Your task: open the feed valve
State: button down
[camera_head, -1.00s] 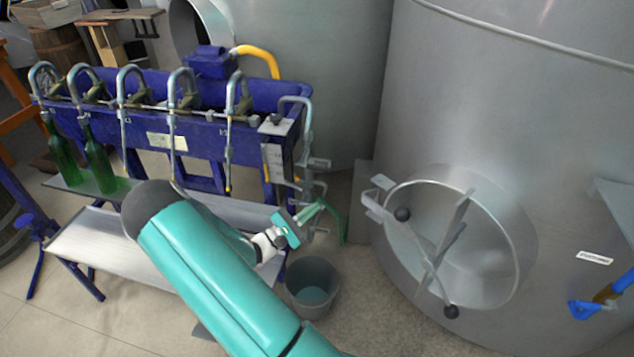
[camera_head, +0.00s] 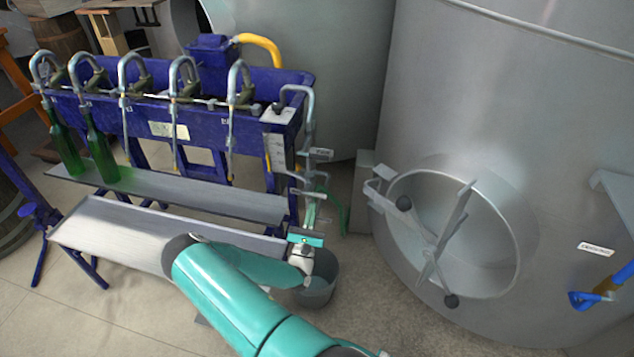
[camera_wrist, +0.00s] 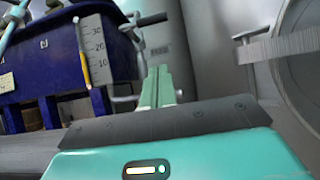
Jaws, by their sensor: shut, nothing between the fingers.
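The feed pipe (camera_head: 309,120) runs down the right end of the blue bottling machine, with metal valve fittings (camera_head: 318,154) on it. In the wrist view a lever with a dark grip (camera_wrist: 152,20) sticks out to the right from the pipework (camera_wrist: 136,40). I cannot tell for sure which fitting is the feed valve. My gripper (camera_head: 311,208) is below these fittings, pointing up towards them. In the wrist view its fingers (camera_wrist: 158,72) are together and empty, below the lever and apart from it in the picture.
A grey bucket (camera_head: 318,285) stands on the floor beside my wrist. A large steel tank (camera_head: 480,120) with a round hatch (camera_head: 460,235) is on the right. Green bottles (camera_head: 100,150) stand on the machine's left shelf. A graduated scale (camera_wrist: 97,45) is left of the fingers.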

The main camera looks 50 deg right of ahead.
jog(key=a+r+x, duration=0.1)
jog(key=r+x, duration=0.1)
jog(key=x, duration=1)
jog(key=shift+s+r, duration=0.2)
jog(key=shift+r, duration=0.15)
